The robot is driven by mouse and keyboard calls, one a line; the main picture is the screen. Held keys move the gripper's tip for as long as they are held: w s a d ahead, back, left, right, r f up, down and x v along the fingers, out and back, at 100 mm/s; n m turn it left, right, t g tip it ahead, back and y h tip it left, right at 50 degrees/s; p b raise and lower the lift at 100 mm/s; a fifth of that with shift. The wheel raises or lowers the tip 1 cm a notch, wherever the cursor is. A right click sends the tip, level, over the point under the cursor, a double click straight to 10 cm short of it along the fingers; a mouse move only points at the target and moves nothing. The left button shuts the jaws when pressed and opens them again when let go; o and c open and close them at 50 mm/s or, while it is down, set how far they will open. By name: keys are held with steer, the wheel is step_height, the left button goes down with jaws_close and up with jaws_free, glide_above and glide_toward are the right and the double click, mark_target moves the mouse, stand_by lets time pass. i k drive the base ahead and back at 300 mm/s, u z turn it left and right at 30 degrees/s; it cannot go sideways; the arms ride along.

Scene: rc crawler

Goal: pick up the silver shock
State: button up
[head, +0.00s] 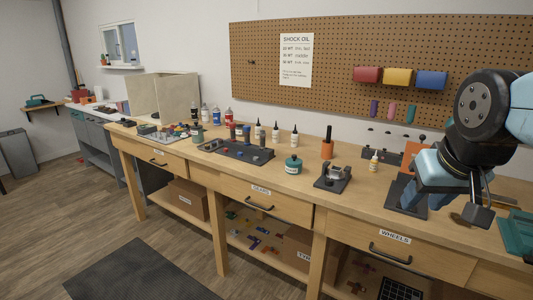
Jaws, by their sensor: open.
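I cannot make out a silver shock for certain. A small silver-grey metal piece (337,169) sits on a dark stand (331,184) near the middle of the workbench (300,190); it is too small to identify. My gripper (444,202) is at the right, over the bench near the wheels drawer. Its dark fingers are apart and nothing shows between them. It is well to the right of the dark stand. My arm and gripper hide part of the bench top behind them.
Left of the stand are a teal jar (293,165), a dark parts tray (236,150) and several bottles. An orange holder (327,149) stands behind it, and a small yellow-labelled bottle (373,161) to its right. A teal object (516,232) lies at the far right.

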mark_target(262, 134)
steer(key=z, duration=0.2)
steer(key=i, duration=1.15)
steer(key=u, duration=0.5)
